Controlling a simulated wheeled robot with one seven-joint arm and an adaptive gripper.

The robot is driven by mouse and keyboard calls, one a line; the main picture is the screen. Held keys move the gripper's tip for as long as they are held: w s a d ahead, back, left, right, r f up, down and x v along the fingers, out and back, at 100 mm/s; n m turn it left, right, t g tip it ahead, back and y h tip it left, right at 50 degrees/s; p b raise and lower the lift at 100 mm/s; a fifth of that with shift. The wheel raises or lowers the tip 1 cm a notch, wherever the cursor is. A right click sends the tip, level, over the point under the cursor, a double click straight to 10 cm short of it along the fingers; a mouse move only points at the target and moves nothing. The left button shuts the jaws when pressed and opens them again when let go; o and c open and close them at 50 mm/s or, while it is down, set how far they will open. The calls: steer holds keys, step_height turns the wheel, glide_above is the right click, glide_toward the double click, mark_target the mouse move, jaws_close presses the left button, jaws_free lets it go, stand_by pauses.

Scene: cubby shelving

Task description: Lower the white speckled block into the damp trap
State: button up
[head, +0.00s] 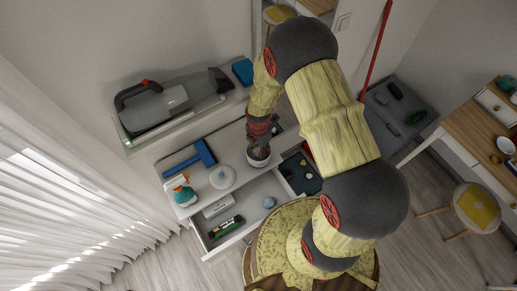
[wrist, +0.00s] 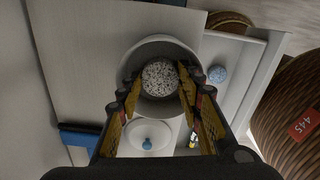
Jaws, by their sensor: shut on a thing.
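The white speckled block (wrist: 160,79) is round-topped in the wrist view and sits between the fingertips of my gripper (wrist: 158,88). My gripper is shut on it. The damp trap, a white round open tub (wrist: 190,50), surrounds the block in the wrist view. In the head view the damp trap (head: 258,162) stands at the right part of the white top, directly under my gripper (head: 260,137). The block cannot be made out there. I cannot tell how deep the block is in the tub or whether it touches the bottom.
A white lid with a knob (head: 222,177) lies left of the tub, beside a blue brush-like tool (head: 190,160) and a spray bottle (head: 183,193). An open drawer in front holds a blue ball (head: 269,202) and a green item (head: 226,228). A handheld vacuum (head: 165,105) lies behind.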

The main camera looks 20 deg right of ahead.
steer(key=o, duration=1.3)
steer(key=shift+c, duration=0.2)
steer(key=shift+r, duration=0.1)
step_height(320, 180, up, 12)
